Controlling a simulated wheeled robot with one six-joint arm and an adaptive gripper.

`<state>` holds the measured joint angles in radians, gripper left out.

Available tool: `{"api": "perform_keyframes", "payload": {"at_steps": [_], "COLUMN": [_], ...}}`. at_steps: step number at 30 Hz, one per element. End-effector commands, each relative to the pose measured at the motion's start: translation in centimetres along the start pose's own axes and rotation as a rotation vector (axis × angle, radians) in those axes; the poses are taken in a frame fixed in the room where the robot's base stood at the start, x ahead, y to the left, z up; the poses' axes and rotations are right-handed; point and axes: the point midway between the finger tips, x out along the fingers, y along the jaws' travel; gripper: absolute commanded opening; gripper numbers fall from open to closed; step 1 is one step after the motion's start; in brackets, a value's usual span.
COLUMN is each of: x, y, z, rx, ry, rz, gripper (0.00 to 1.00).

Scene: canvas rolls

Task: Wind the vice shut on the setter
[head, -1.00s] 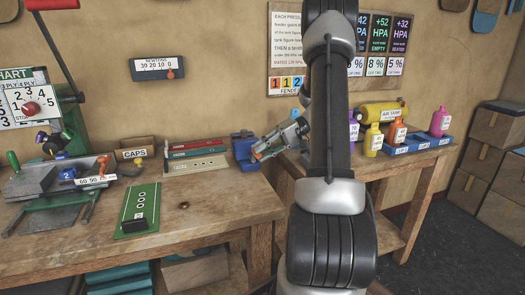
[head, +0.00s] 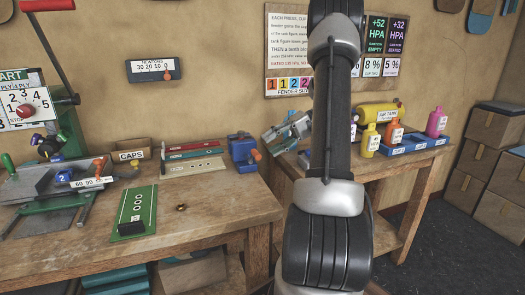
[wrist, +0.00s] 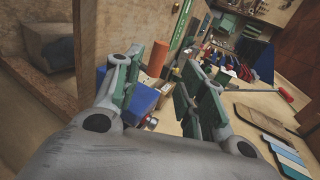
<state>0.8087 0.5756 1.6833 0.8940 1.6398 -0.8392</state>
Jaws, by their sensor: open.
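The blue vice (head: 241,147) stands at the right end of the near workbench, with an orange handle (head: 256,156) on its right side. My gripper (head: 276,140) is open and empty, to the right of the vice and apart from it. In the wrist view my gripper's two green-padded fingers (wrist: 163,70) are spread, with the blue vice body (wrist: 143,97) and an orange cylinder (wrist: 157,58) showing beyond and between them. I cannot make out the setter or how far the vice's jaws are open.
Left of the vice lie red and green strips (head: 194,149). A green board (head: 136,210) and a small brass piece (head: 181,207) are in front. A lower bench at right holds bottles in a blue tray (head: 407,148) and a yellow air tank (head: 381,111).

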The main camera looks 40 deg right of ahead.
Motion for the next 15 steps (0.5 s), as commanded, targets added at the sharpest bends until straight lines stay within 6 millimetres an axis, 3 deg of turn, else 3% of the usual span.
{"api": "perform_keyframes", "payload": {"at_steps": [6,15], "x": [-4.5,-6.5], "y": [0.1,0.1], "z": [0.1,0.2], "rx": [0.001,0.002], "ry": [0.000,-0.005], "rz": [0.000,-0.001], "gripper": [0.41,0.41]}}
